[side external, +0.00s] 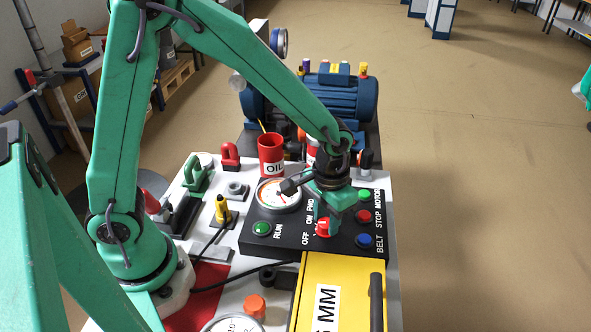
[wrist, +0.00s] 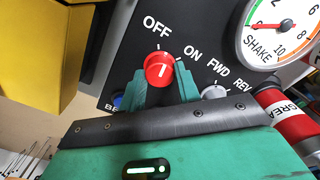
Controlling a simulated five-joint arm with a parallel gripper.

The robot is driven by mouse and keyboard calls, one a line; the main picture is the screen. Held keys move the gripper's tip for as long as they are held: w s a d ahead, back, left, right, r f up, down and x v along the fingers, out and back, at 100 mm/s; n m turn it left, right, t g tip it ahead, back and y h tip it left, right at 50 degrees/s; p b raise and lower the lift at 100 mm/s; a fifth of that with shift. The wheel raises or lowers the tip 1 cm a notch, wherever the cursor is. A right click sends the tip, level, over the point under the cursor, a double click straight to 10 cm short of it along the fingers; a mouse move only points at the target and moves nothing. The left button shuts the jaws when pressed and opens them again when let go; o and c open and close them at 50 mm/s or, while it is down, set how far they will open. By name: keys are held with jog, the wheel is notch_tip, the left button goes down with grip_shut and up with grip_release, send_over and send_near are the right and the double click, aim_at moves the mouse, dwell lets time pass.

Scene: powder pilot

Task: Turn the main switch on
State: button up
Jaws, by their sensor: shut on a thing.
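The main switch is a red round knob (side external: 322,229) with a white line, on a black panel (side external: 285,240). In the wrist view the red knob (wrist: 159,70) sits below the printed words OFF and ON. Its white line stands nearly upright, roughly in line with the OFF mark. My gripper (side external: 328,215) reaches down onto the panel. In the wrist view its green fingers (wrist: 163,86) stand on either side of the knob, shut on it. The lower part of the knob is hidden by my gripper.
The panel also holds a SHAKE dial (wrist: 282,28), a grey FWD/REV knob (wrist: 214,92), a green RUN button (side external: 262,229), and red STOP (side external: 364,216) and blue BELT (side external: 364,241) buttons. A yellow box (side external: 343,265) stands in front. A red OIL can (side external: 271,155) is behind.

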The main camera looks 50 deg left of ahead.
aim_at(326, 223)
jog(key=m, duration=0.4)
jog(key=shift+m, duration=0.3)
jog(key=m, duration=0.4)
jog(key=shift+m, duration=0.3)
jog(key=o, duration=1)
jog(key=shift+c, duration=0.2)
jog(key=shift+r, duration=0.1)
jog(key=shift+r, duration=3.85)
jog(key=s+a+r+n+t, duration=0.5)
jog(key=s+a+r+n, duration=0.4)
jog(key=s+a, duration=0.3)
jog(key=shift+s+r+t, duration=0.3)
jog(key=shift+s+r, duration=0.1)
jog(key=shift+r, duration=0.45)
